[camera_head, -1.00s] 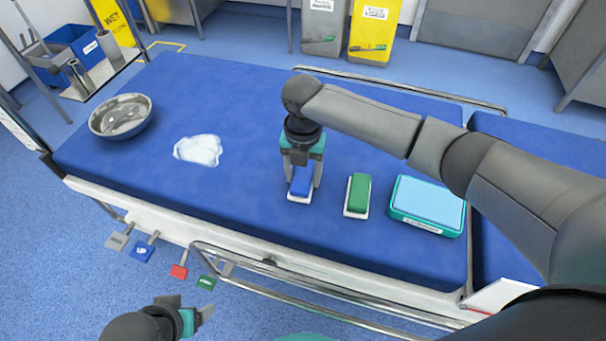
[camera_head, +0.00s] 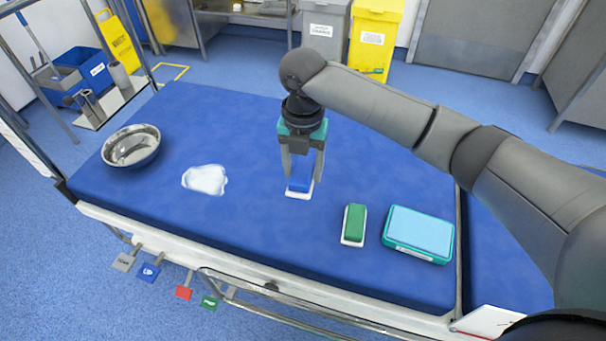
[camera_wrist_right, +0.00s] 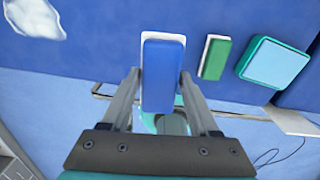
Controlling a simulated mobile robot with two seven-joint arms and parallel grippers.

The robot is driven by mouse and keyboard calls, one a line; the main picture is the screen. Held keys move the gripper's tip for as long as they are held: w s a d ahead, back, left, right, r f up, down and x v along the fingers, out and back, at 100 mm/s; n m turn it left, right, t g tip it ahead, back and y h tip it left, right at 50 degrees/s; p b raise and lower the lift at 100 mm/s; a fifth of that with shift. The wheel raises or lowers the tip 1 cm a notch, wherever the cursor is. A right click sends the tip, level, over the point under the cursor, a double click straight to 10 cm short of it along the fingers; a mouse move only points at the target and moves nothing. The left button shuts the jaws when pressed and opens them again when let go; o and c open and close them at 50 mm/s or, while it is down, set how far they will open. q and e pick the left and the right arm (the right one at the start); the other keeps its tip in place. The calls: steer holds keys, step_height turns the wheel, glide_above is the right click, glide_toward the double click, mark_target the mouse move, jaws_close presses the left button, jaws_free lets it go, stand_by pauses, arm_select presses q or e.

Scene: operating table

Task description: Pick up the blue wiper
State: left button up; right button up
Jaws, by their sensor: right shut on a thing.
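The blue wiper (camera_head: 299,186), a blue block on a white base, is between the fingers of my right gripper (camera_head: 301,172). The gripper points down and is shut on it. In the right wrist view the wiper (camera_wrist_right: 163,72) lies between the two fingers (camera_wrist_right: 159,95). It appears to be held above the blue table (camera_head: 240,225), though the height of the gap is hard to tell. My left gripper does not show now.
A green wiper (camera_head: 354,222) and a teal box with a light blue top (camera_head: 420,228) lie to the right. A white patch (camera_head: 205,179) and a metal bowl (camera_head: 131,147) are to the left. The table's middle and back are clear.

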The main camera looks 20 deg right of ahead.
mark_target(303, 168)
step_height(303, 168, up, 5)
steer(key=shift+f+p, duration=0.1)
steer(key=shift+p, duration=0.7)
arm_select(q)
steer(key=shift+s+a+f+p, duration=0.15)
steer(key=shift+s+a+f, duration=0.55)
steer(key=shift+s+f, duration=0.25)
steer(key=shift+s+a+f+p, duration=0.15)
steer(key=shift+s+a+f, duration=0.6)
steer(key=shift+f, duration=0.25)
arm_select(e)
steer(key=shift+r, duration=0.95)
